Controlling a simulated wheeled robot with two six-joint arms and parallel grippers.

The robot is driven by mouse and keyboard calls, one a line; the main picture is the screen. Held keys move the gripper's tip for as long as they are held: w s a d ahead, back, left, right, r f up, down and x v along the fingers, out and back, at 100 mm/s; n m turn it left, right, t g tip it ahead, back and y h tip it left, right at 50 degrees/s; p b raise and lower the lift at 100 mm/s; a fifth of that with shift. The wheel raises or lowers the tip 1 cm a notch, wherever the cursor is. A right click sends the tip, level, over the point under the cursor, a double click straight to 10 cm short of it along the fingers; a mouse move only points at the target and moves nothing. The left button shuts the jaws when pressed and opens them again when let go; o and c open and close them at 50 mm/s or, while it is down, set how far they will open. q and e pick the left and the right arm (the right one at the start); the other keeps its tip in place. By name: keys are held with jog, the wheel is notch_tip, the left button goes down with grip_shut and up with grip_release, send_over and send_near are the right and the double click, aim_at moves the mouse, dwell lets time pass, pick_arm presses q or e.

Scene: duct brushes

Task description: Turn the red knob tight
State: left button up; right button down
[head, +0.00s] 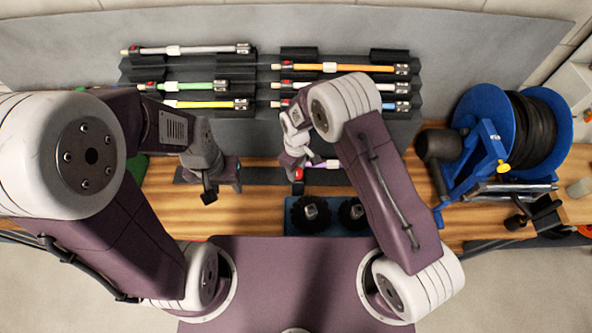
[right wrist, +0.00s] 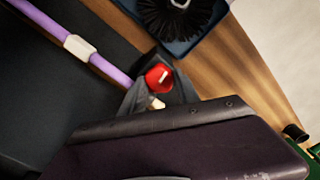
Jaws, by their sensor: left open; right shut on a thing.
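The red knob (head: 298,174) is at the left end of a purple rod (head: 325,164), which lies over a dark strip on the wooden bench (head: 165,205). The knob also shows in the right wrist view (right wrist: 158,77), with the purple rod (right wrist: 108,67) and its white collar (right wrist: 78,46). My right gripper (head: 298,183) is shut on the red knob, with its fingers at the knob's sides. The rest of the rod is partly hidden by my right arm in the head view. My left gripper (head: 222,190) is open and empty above the bench, left of the knob.
A dark rack (head: 238,68) behind holds several rods, among them a green (head: 190,87) and an orange one (head: 355,68). A blue tray (head: 290,226) with black round brushes (head: 310,213) stands in front of the knob. A blue hose reel (head: 480,110) stands at the right.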

aim_at(297, 172)
jog(key=shift+w+r+m, duration=0.1)
jog(key=shift+m, duration=0.8)
jog(key=c, duration=1.1)
grip_release()
jog(key=shift+o, duration=1)
jog(key=shift+r+b, duration=0.25)
jog(key=shift+b, duration=0.15)
notch_tip(297, 172, up, 8)
jog(key=b, duration=0.2)
jog(key=shift+r, duration=0.25)
